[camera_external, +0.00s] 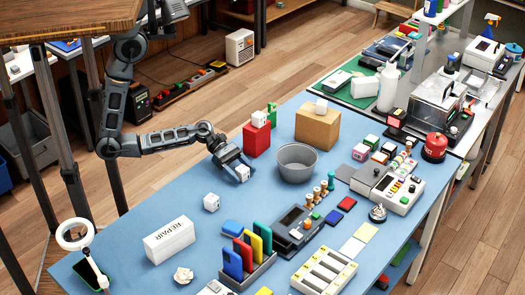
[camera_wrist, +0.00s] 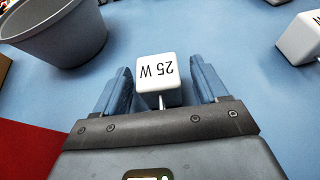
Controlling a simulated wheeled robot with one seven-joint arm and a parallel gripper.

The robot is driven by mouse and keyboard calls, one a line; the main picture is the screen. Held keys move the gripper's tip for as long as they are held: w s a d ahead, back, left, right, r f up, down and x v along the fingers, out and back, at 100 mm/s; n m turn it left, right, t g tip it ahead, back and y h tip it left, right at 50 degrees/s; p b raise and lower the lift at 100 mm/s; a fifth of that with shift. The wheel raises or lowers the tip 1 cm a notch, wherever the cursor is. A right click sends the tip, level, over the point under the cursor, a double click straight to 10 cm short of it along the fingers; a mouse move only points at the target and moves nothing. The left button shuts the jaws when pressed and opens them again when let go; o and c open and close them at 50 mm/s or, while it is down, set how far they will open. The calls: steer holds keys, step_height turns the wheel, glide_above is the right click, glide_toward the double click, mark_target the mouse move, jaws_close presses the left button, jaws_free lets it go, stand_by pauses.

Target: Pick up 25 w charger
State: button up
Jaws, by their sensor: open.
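The 25 W charger (camera_wrist: 159,75) is a small white cube with "25 W" printed on it and a metal prong towards me. In the wrist view it lies between the two blue fingers of my gripper (camera_wrist: 160,88), with a small gap on each side. In the external view the charger (camera_external: 243,173) sits on the blue table at the tips of my gripper (camera_external: 238,166). My gripper is open around it. The charger's underside is hidden.
A grey bucket (camera_external: 297,162) stands right of the charger, and a red block (camera_external: 256,139) stands behind it. Another white cube (camera_external: 211,202) lies nearer the front; its edge shows in the wrist view (camera_wrist: 302,40). A white REPAIR box (camera_external: 171,240) stands front left. Blue table around the charger is clear.

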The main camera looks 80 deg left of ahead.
steer(key=shift+c, duration=0.3)
steer(key=c, duration=1)
